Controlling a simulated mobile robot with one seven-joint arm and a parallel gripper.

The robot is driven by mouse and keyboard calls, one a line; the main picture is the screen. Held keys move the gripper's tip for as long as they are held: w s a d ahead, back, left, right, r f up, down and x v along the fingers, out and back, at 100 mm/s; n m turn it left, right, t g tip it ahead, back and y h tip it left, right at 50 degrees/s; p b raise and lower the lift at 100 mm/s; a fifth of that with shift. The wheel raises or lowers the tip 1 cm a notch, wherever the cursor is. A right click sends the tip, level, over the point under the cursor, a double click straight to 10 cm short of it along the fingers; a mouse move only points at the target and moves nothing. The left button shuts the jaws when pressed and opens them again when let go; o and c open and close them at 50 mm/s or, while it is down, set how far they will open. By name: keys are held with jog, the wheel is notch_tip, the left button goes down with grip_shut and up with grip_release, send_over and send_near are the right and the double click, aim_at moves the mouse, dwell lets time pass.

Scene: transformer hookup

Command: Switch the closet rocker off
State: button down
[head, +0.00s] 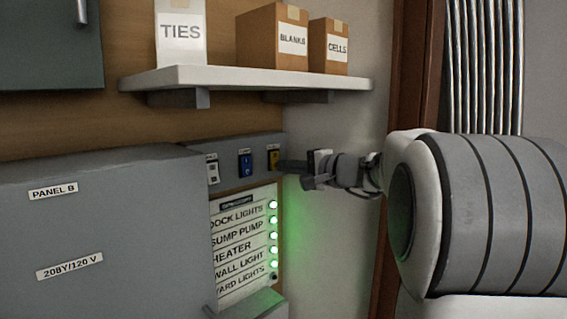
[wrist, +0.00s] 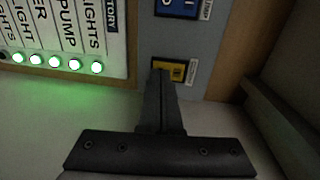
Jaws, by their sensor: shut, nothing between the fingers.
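The blue (wrist: 178,6) and yellow (wrist: 176,69) ones also show in the wrist view. My gripper (head: 281,165) is shut and empty. In the wrist view its fingertips (wrist: 160,73) are at the yellow rocker and cover its left part. I cannot tell whether they touch it, or which way it is tipped.
A lamp directory (head: 240,243) below the strip has several green lamps lit and the bottom one, yard lights, dark. A big grey box, Panel B (head: 110,220), stands out at left. A shelf (head: 240,78) with boxes hangs above. A wall closes the right side.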

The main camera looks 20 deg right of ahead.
jog(key=shift+w+a+f, duration=0.1)
jog(key=shift+w+a, duration=0.05)
jog(key=shift+w, duration=0.25)
